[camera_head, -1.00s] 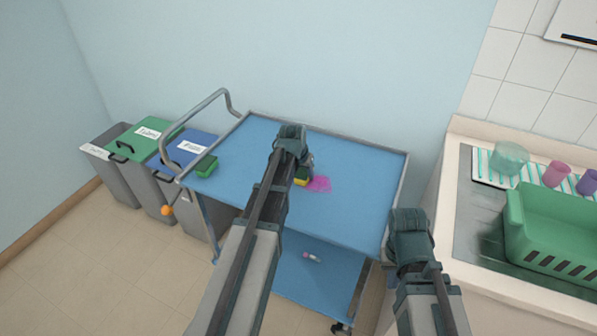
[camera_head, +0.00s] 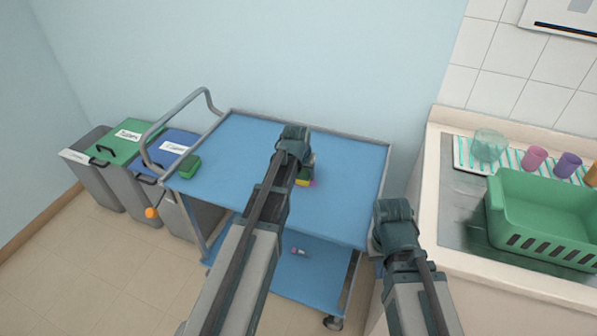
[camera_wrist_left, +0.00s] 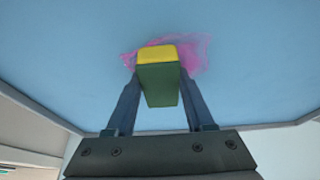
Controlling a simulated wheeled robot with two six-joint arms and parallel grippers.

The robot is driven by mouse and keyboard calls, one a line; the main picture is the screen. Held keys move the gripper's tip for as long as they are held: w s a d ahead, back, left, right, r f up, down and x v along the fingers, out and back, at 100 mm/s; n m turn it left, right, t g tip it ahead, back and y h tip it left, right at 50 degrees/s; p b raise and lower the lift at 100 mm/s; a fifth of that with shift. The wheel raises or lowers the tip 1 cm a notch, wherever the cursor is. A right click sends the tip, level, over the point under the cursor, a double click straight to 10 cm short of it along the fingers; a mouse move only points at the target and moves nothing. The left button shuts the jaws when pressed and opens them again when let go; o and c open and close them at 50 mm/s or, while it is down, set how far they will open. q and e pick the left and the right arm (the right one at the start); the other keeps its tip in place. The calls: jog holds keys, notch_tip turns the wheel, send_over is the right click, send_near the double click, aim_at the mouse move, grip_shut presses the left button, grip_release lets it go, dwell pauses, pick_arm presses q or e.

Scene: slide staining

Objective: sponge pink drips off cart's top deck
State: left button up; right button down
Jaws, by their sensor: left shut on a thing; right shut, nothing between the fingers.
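The cart's blue top deck (camera_head: 345,170) is in the middle of the head view. My left gripper (camera_head: 303,170) is shut on a yellow and green sponge (camera_head: 302,183), low over the deck. In the left wrist view the sponge (camera_wrist_left: 158,75) sits between the fingers, yellow side away from the palm. A faint, smeared pink patch (camera_wrist_left: 196,52) lies around its far end and both sides; the sponge hides its middle. In the head view only a sliver of pink (camera_head: 312,183) shows beside the sponge. My right gripper (camera_head: 393,212) is shut and empty near the cart's right edge.
A green block (camera_head: 190,166) sits at the deck's left end, near the grey handle (camera_head: 180,108). Lidded bins (camera_head: 125,145) stand left of the cart. A counter with a green basket (camera_head: 540,215) is at right. A small item (camera_head: 299,251) lies on the lower shelf.

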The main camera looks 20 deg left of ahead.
aim_at(312, 183)
pick_arm(q)
jog(key=shift+d, duration=0.3)
jog(key=shift+s+d, duration=0.1)
jog(key=shift+d, duration=1.8)
jog(key=shift+s+f, duration=0.1)
jog(key=shift+s, duration=0.65)
jog(key=shift+a, duration=0.2)
jog(key=shift+a, duration=0.55)
jog(key=shift+w+a, duration=0.15)
jog(key=shift+a, duration=1.25)
